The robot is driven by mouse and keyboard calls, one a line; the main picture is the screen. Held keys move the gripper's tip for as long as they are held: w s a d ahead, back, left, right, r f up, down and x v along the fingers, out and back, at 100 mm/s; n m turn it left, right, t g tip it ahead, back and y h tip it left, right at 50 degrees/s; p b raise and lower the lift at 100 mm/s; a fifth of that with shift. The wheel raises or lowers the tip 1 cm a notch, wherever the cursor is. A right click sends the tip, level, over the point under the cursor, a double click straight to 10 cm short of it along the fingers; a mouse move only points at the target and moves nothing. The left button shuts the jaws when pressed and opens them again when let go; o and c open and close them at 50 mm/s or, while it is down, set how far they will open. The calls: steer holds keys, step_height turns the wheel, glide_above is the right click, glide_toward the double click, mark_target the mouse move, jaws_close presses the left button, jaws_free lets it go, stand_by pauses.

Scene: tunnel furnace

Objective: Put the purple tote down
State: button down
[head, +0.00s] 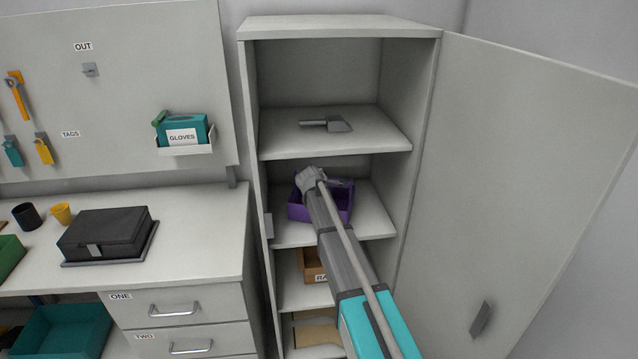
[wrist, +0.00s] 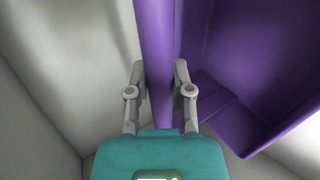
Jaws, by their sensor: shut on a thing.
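The purple tote (head: 298,213) is on the second shelf from the top inside the open cabinet, upright in the head view. Whether its base touches the shelf I cannot tell. My gripper (head: 310,179) is at the tote, and my arm hides part of its front and right side. In the wrist view my gripper (wrist: 159,78) is shut on a long purple bar or rim of the tote (wrist: 155,50), with one finger on each side. The tote's open inside shows to the right in that view.
The cabinet shelf (head: 375,222) has bare room right of the tote. A grey scoop (head: 337,124) lies on the shelf above; a brown box (head: 310,266) is below. The cabinet door (head: 520,170) stands open at the right. A workbench (head: 200,235) with a black case (head: 105,230) stands left.

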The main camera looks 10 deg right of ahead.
stand_by(0.3)
steer(key=c, duration=0.5)
jaws_free()
steer(key=shift+r, duration=0.1)
steer(key=shift+s+a+r+p, duration=0.2)
steer(key=shift+s+r+p, duration=0.2)
steer(key=shift+s, duration=0.1)
steer(key=p+v, duration=0.5)
steer(key=v, duration=0.5)
steer(key=shift+s+a, duration=0.1)
steer(key=shift+s, duration=0.25)
